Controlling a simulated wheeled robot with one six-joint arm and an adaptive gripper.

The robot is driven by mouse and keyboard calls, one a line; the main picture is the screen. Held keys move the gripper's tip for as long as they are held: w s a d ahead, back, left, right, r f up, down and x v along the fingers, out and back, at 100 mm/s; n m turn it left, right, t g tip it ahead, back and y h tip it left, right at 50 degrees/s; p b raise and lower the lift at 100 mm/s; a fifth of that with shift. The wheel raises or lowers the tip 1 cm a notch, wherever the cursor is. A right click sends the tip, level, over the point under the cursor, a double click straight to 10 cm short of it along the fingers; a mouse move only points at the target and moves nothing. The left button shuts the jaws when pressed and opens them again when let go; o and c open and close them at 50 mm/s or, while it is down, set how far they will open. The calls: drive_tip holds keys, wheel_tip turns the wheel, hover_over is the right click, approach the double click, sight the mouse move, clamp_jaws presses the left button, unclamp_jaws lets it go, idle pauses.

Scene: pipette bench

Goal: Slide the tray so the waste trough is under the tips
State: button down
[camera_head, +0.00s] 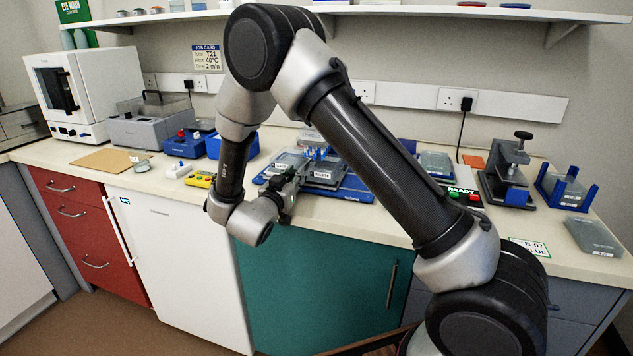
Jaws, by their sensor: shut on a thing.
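A blue base (358,195) with a grey sliding tray sits on the bench, partly behind my arm. The waste trough (324,175), a grey box with a white label that appears to read WASTE, is at the right of the tray. Another labelled grey trough (280,165) is to its left. Small blue tips (318,153) show above and behind the troughs, roughly between the labels; their exact alignment is unclear. My gripper (290,184) is at the tray's front left, shut on what appears to be the tray's front part. The fingertips are mostly hidden.
A yellow controller (199,180) and a blue box (238,144) stand to the left. The bench front edge is close to my wrist.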

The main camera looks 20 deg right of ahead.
drive_tip(key=shift+w+a, duration=0.5)
drive_tip(key=shift+a, duration=0.15)
drive_tip(key=shift+w+a, duration=0.45)
drive_tip(key=shift+a, duration=0.2)
drive_tip(key=c, duration=1.3)
unclamp_jaws()
drive_tip(key=shift+a, duration=0.1)
drive_tip(key=v, duration=1.2)
